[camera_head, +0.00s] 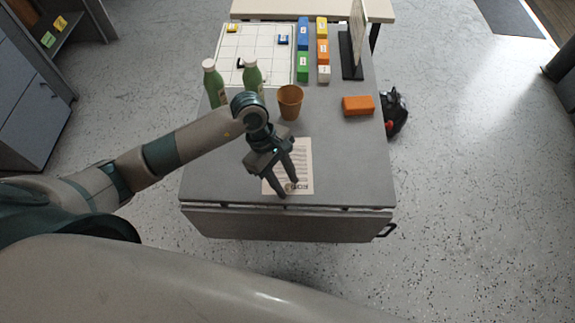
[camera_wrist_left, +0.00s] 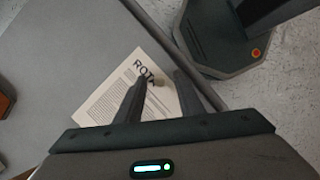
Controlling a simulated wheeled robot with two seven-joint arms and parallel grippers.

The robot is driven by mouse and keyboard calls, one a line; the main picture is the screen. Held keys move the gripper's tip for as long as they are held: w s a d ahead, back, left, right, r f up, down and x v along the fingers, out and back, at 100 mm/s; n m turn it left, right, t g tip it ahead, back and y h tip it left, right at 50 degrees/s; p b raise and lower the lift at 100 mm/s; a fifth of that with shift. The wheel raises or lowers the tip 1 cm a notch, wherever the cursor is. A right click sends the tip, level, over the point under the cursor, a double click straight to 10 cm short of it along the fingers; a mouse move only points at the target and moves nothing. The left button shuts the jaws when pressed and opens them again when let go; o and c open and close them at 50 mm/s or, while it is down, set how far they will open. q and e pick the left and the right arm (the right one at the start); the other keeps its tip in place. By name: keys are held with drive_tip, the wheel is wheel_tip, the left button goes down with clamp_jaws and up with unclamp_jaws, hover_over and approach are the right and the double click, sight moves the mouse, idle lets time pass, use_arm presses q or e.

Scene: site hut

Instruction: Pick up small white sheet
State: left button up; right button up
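The small white sheet (camera_head: 303,168) lies flat on the grey table near its front edge, with printed lines and a bold heading. It also shows in the left wrist view (camera_wrist_left: 110,93), partly hidden by the fingers. My left gripper (camera_head: 290,193) is above the sheet, its two fingers apart with nothing visible between them but the paper below. In the left wrist view the open fingers (camera_wrist_left: 160,82) point toward the heading end of the sheet. I cannot tell whether the fingertips touch it. My right gripper is in neither view.
On the table (camera_head: 225,175), an orange cup (camera_head: 290,101) and two green bottles (camera_head: 252,76) stand behind the sheet. An orange block (camera_head: 358,105), a white grid board (camera_head: 262,45), coloured blocks (camera_head: 322,50) and an upright panel (camera_head: 357,40) are farther back. The table's front right is clear.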

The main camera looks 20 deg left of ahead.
use_arm(q)
clamp_jaws()
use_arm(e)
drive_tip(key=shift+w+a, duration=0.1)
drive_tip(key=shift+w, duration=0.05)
use_arm(q)
drive_tip(key=shift+r, duration=0.15)
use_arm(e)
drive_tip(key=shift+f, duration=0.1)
